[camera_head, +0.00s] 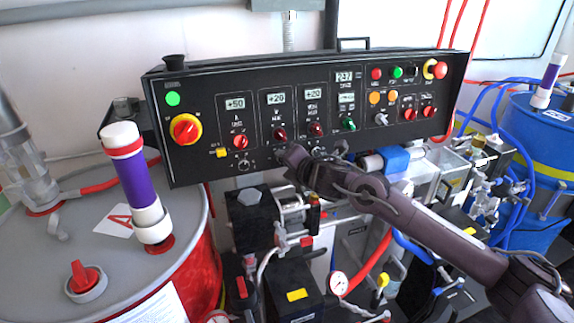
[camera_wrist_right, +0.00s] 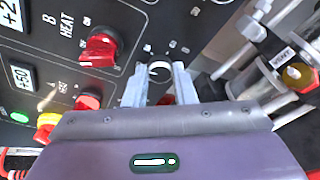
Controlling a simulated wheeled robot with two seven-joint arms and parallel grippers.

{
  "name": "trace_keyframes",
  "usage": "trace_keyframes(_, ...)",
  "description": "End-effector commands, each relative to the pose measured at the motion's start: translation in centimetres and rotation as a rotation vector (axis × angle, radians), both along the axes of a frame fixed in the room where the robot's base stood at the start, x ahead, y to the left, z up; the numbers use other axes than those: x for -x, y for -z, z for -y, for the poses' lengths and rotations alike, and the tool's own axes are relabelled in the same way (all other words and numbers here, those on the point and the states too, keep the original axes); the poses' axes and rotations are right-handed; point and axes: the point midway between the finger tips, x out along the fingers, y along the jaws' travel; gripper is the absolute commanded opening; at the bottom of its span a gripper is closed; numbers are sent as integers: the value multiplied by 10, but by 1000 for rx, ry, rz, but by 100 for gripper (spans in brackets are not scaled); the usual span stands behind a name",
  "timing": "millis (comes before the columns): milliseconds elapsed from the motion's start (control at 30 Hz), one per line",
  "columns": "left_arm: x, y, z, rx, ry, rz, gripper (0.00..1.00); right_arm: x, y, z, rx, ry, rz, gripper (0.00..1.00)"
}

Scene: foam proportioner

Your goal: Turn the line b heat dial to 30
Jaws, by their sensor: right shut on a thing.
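The black control panel (camera_head: 205,105) faces me. Its line B heat column shows a display (camera_head: 276,97) reading +20, with a red switch (camera_head: 279,134) below it. In the right wrist view the "B HEAT" lettering and that red switch (camera_wrist_right: 98,47) lie left of the fingers. My right gripper (camera_head: 290,158) is at the panel's lower edge, below that switch. In the right wrist view its two fingers (camera_wrist_right: 160,82) are shut on the small line B heat dial (camera_wrist_right: 160,70), which has white scale marks around it. The fingers hide most of the dial and its pointer. My left gripper is not in view.
The A heat display (camera_head: 235,104) reads +50, with its small dial (camera_head: 243,163) to the left of my gripper. A red emergency knob (camera_head: 186,129) is farther left. Pumps and hoses crowd below the panel. A red drum (camera_head: 190,255) stands at left.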

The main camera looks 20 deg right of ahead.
Motion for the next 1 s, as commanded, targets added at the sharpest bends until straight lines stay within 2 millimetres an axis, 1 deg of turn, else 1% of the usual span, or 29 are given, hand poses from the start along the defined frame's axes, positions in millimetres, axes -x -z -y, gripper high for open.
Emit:
trace_keyframes(33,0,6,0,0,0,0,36,0,4,-1,48,-10,0,1)
trace_keyframes(567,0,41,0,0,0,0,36,0,3,-3,544,-102,17,1)
trace_keyframes(1000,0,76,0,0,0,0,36,0,4,-5,954,-176,29,1)
